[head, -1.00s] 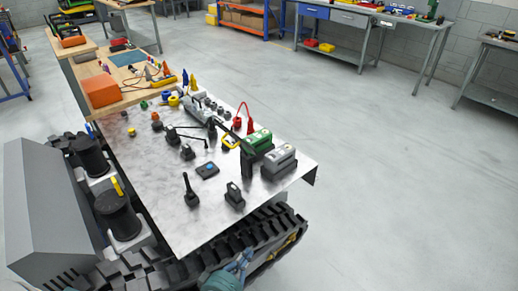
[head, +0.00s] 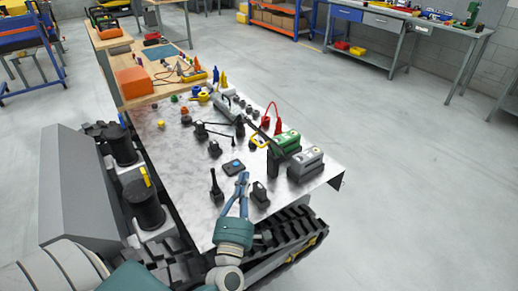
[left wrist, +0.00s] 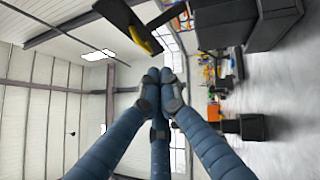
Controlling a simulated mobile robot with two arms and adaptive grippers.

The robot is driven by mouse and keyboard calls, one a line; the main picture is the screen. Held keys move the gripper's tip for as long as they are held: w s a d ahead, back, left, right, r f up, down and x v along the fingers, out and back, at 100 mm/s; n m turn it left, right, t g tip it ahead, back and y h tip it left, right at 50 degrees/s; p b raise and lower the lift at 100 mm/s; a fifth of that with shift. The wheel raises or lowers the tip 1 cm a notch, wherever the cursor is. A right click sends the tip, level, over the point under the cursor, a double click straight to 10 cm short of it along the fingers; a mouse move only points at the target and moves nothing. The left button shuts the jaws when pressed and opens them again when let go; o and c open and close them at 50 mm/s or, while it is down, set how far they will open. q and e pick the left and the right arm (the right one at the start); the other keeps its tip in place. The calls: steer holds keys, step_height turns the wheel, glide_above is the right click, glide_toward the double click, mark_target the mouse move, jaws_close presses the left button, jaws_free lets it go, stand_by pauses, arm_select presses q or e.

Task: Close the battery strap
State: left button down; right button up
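A green battery (head: 287,142) and a grey battery (head: 305,164) stand side by side at the right end of the metal deck in the head view. A black part with a yellow piece (left wrist: 150,42) shows at the top of the left wrist view. My left gripper (head: 243,176) is over the deck's near edge, short of the batteries, its blue fingertips together (left wrist: 160,78) and nothing between them. My right gripper is out of view.
A dark upright lever (head: 215,188), a black knob (head: 260,194) and a blue-buttoned box (head: 234,167) stand near my left gripper. A red looped cable (head: 278,122) is behind the batteries. Open floor lies to the right.

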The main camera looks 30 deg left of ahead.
arm_select(q)
steer(key=w+a+r+p, duration=0.1)
steer(key=w+r+p, duration=0.2)
steer(key=w, duration=0.7)
steer(key=shift+w+a+r, duration=0.2)
steer(key=shift+a+r, duration=0.05)
steer(key=shift+a, duration=0.1)
